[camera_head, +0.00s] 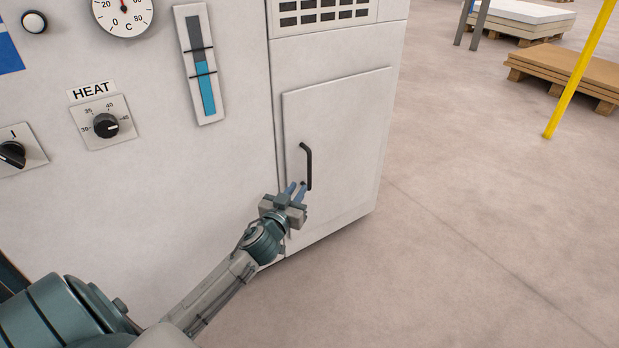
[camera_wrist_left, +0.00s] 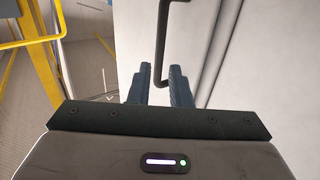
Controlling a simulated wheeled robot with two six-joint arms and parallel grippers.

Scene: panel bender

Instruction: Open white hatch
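The white hatch (camera_head: 338,130) is a flat panel on the right part of the white machine and looks shut. Its black bar handle (camera_head: 308,162) stands upright near the hatch's left edge. The handle also shows in the left wrist view (camera_wrist_left: 162,45), coming down between the fingers. My left gripper (camera_head: 297,187) is at the handle's lower end, with its blue fingers apart. In the left wrist view the fingers (camera_wrist_left: 158,84) stand on either side of the handle's lower end, with gaps visible. My right gripper is not in view.
The machine's front holds a HEAT knob (camera_head: 106,125), a blue level gauge (camera_head: 205,75) and a round dial (camera_head: 123,12). A vent grille (camera_head: 325,12) is above the hatch. Open floor lies to the right, with a yellow post (camera_head: 580,70) and loaded pallets (camera_head: 565,72) farther back.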

